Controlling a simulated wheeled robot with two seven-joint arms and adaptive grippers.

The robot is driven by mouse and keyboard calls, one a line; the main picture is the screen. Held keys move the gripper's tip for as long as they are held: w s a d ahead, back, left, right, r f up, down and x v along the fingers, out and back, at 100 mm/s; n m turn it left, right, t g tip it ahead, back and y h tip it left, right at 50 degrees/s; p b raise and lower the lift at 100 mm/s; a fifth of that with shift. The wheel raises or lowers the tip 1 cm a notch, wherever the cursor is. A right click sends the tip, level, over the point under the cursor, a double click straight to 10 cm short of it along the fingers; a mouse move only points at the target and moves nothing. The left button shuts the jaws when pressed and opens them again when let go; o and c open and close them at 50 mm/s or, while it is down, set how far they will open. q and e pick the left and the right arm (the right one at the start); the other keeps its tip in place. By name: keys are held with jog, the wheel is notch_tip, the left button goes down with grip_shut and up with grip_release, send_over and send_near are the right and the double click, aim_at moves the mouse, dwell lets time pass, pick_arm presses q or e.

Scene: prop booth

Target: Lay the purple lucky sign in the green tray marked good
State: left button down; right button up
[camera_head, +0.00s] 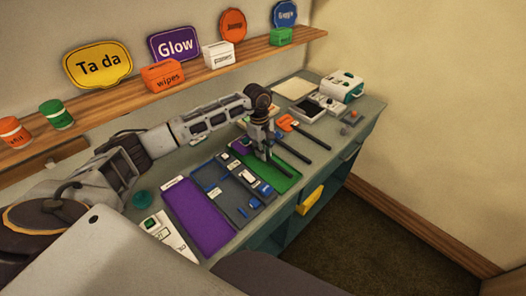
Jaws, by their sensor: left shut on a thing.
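My left gripper (265,156) is over the green tray (284,181) on the bench, shut on the dark stick of a small purple sign (241,144). The sign's purple head shows just left of the gripper and its stick runs down to the right over the tray. Its lettering is too small to read, and the fingers hide part of the stick. I cannot tell whether the sign touches the tray floor. No "good" mark is readable on the tray. My right gripper is out of view.
A grey tray (226,196) with small items and a purple tray (198,217) lie left of the green tray. An orange sign (287,123) and another dark stick (294,152) lie beyond it. A white machine (343,87) stands at the far end. The wall shelf (200,77) holds signs and boxes.

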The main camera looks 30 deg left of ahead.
pick_arm(q)
jog(key=shift+f+b, duration=0.55)
jog(key=shift+f, duration=0.15)
dwell(0.5)
jog(key=shift+f+b, duration=0.55)
dwell(0.9)
jog(key=shift+f+b, duration=0.45)
jog(key=shift+b, duration=0.25)
dwell(1.9)
dwell(0.3)
jog(key=c, duration=1.4)
grip_release()
jog(key=shift+o, duration=1)
jog(key=shift+r, duration=0.2)
jog(key=shift+r+p, duration=1.75)
jog(key=shift+r, duration=2.05)
